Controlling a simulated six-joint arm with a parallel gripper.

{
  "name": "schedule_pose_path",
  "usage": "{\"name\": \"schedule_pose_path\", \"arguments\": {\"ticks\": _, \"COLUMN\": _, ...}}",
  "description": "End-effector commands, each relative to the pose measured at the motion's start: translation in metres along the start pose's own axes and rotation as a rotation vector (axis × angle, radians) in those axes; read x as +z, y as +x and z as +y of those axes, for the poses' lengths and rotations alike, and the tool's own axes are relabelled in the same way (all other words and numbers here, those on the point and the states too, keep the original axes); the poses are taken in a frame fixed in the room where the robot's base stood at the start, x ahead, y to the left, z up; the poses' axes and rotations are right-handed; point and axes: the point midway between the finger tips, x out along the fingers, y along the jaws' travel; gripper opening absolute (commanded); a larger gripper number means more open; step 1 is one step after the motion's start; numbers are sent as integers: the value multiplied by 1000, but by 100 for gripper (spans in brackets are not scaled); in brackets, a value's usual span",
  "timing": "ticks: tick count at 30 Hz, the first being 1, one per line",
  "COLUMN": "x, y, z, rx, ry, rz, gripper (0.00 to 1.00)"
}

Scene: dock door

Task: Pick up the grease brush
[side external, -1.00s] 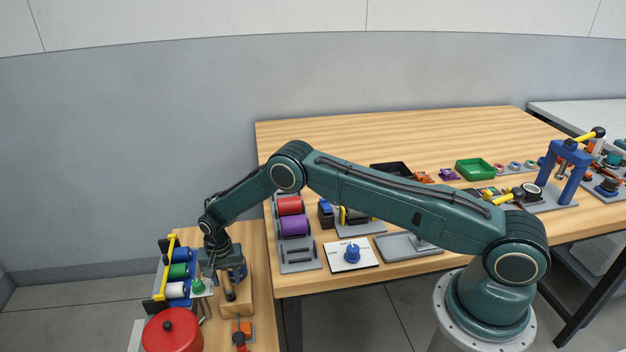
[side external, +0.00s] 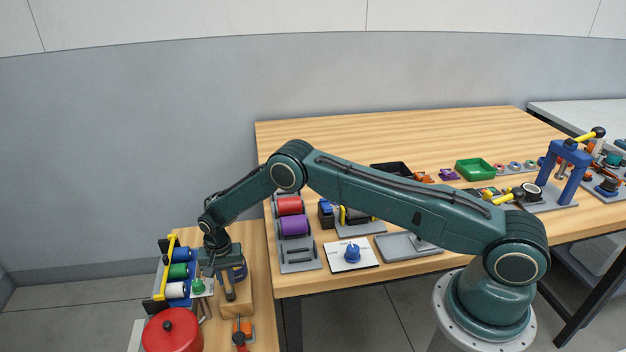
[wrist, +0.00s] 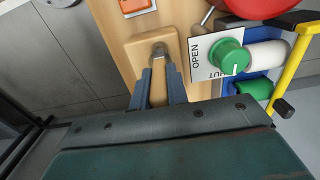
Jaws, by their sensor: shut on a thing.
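My gripper (wrist: 159,72) reaches down over a tan wooden block (wrist: 135,48) on the side bench, which also shows in the side view (side external: 238,308). Its two grey-blue fingers are closed in on a narrow thing, which I take to be the grease brush. I cannot tell whether the brush is clear of the block.
A white panel marked OPEN with a green knob (wrist: 229,56) stands close beside the block. Colored rollers with a yellow bar (side external: 170,262), a red lidded pot (side external: 172,332) and an orange item (side external: 243,327) are near. The large table (side external: 400,135) lies to the right.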

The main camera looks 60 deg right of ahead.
Motion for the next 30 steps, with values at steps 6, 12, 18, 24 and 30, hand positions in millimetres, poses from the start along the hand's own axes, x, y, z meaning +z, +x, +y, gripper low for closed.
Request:
{"name": "schedule_pose_path", "arguments": {"ticks": 6, "x": 0, "y": -12, "z": 0, "rx": 0, "ry": 0, "rz": 0, "gripper": 0}}
{"name": "schedule_pose_path", "arguments": {"ticks": 12, "x": -1, "y": -37, "z": -1, "rx": -3, "ry": 0, "rz": 2, "gripper": 0}}
{"name": "schedule_pose_path", "arguments": {"ticks": 18, "x": -1, "y": -75, "z": -1, "rx": -3, "ry": 0, "rz": 3, "gripper": 0}}
{"name": "schedule_pose_path", "arguments": {"ticks": 24, "x": 0, "y": -120, "z": 0, "rx": -2, "ry": 0, "rz": 2, "gripper": 0}}
{"name": "schedule_pose_path", "arguments": {"ticks": 30, "x": 0, "y": -160, "z": -1, "rx": -2, "ry": 0, "rz": 2, "gripper": 0}}
